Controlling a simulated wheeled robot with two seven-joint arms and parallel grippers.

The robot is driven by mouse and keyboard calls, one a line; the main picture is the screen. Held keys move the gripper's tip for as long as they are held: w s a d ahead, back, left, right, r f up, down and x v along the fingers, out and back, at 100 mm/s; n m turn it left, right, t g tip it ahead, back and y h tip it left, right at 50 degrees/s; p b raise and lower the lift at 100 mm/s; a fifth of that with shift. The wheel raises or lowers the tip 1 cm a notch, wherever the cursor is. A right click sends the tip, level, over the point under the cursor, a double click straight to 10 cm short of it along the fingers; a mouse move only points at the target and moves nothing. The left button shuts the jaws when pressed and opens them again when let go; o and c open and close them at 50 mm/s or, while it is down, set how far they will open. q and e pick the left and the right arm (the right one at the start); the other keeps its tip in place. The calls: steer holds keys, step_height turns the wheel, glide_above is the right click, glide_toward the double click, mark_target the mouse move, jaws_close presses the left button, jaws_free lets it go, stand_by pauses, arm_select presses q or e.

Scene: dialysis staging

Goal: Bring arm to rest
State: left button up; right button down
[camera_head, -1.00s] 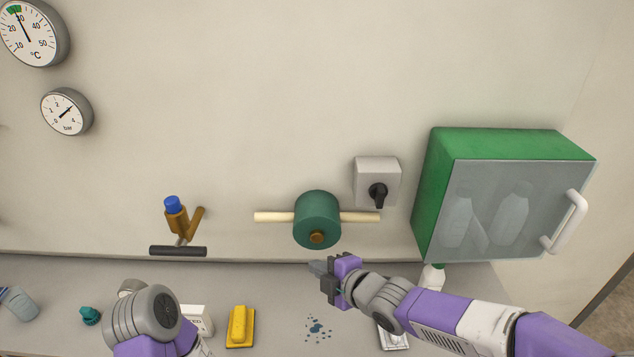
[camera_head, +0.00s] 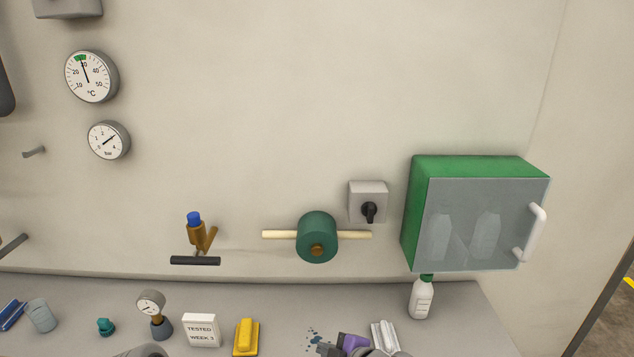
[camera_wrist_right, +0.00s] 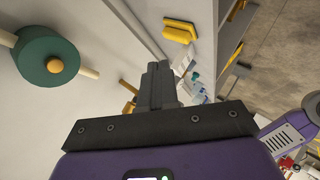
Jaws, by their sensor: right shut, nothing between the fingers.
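My right gripper (camera_head: 330,348) shows at the bottom edge of the head view, over the counter near some blue spots. In the right wrist view its fingers (camera_wrist_right: 160,84) are together with nothing between them. Most of my right arm is below the head view. Of my left arm, only a grey rounded part shows at the bottom edge of the head view; the left gripper itself does not show.
On the counter (camera_head: 270,297) stand a yellow block (camera_head: 246,338), a "TESTED" sign (camera_head: 202,330), a gauge (camera_head: 151,304), a white bottle (camera_head: 421,300) and a white ribbed item (camera_head: 385,335). A green cabinet (camera_head: 475,166) and a teal roll (camera_head: 317,230) are on the wall.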

steer(key=s+d+f+m+g+h, duration=0.1)
steer(key=s+d+f+m+g, duration=0.2)
steer(key=f, duration=0.4)
steer(key=s+f+m, duration=0.3)
steer(key=f+m, duration=0.2)
steer(key=f, duration=0.3)
steer(key=s+d+f+m+g+h, duration=0.1)
steer(key=s+d+f+m+g, duration=0.2)
steer(key=f, duration=0.4)
steer(key=s+d+f+m+g+h, duration=0.1)
steer(key=s+f+m+g, duration=0.1)
steer(key=s+f+m, duration=0.7)
steer(key=s+f, duration=0.1)
steer(key=s, duration=0.2)
steer(key=shift+d+f+m+b, duration=0.2)
steer(key=shift+m+b, duration=0.1)
steer(key=shift+b, duration=0.05)
